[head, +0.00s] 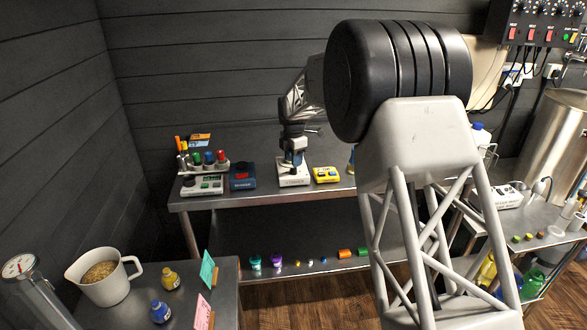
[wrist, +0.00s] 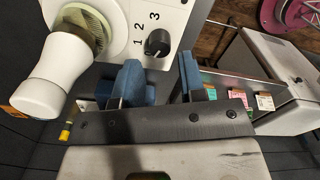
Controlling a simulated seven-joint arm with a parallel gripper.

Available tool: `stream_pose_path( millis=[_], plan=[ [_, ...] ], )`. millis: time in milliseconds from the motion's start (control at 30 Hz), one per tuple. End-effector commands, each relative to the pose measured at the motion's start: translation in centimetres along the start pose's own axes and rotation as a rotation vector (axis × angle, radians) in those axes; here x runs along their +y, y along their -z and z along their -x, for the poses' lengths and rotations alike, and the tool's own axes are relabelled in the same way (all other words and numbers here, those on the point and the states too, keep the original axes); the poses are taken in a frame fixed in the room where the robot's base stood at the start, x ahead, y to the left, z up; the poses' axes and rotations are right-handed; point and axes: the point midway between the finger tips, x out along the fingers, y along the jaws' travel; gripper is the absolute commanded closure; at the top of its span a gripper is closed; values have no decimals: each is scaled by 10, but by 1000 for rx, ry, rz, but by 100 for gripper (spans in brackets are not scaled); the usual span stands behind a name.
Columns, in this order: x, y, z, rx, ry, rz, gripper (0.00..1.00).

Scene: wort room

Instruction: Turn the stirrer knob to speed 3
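The stirrer (head: 293,177) is a white unit on the back bench in the head view. The wrist view shows its white panel (wrist: 176,14) with the marks 1, 2 and 3 and a round black knob (wrist: 158,43). A pale line shows on the knob, but I cannot tell surely which number it points at. My gripper (wrist: 160,72) has two blue fingers set apart, with nothing seen between them. The knob appears just beyond the gap between the fingertips, and I see no contact. In the head view my gripper (head: 293,148) is over the stirrer, small and partly unclear.
A white rounded vessel (wrist: 52,82) is close left of my fingers in the wrist view. In the head view, a blue device (head: 242,177) and a yellow device (head: 326,175) flank the stirrer. My arm hides part of the bench's right side.

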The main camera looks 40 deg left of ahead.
Motion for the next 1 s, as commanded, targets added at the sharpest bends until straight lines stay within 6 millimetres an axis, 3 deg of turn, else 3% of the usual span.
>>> stream_pose_path(
  millis=[300, 733, 1000],
  plan=[
    [0, 0, -34, 0, -1, 0, 62],
    [0, 0, -40, -1, -1, 0, 62],
    [0, 0, -40, -1, -1, 0, 97]
  ],
)
